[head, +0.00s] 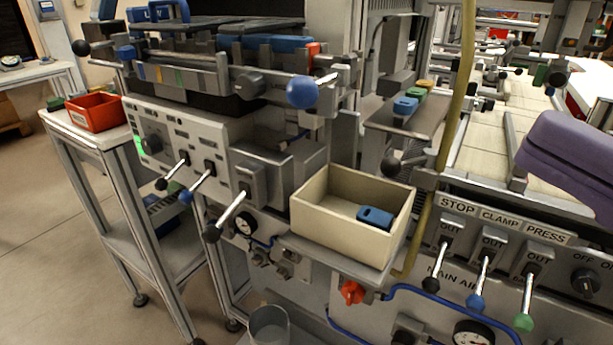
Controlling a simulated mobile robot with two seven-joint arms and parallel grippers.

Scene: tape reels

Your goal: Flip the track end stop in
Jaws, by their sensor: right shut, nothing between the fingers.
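The lever under the STOP label (438,265) is on the grey panel at the lower right. It has a black knob and hangs down and a little left, with OUT written at its mount. The CLAMP lever (480,278), with a blue knob, and the PRESS lever (527,295), with a green knob, hang beside it. My right gripper (522,165) appears as a purple shape coming in from the right edge, above the PRESS label. It looks shut and empty, apart from the levers. My left gripper is not in view.
A cream bin (338,240) holding a blue piece (375,217) stands left of the levers. A yellowish hose (452,120) runs down between bin and panel. A red knob (352,292), blue tubing and a gauge (473,334) are below. More levers are at left.

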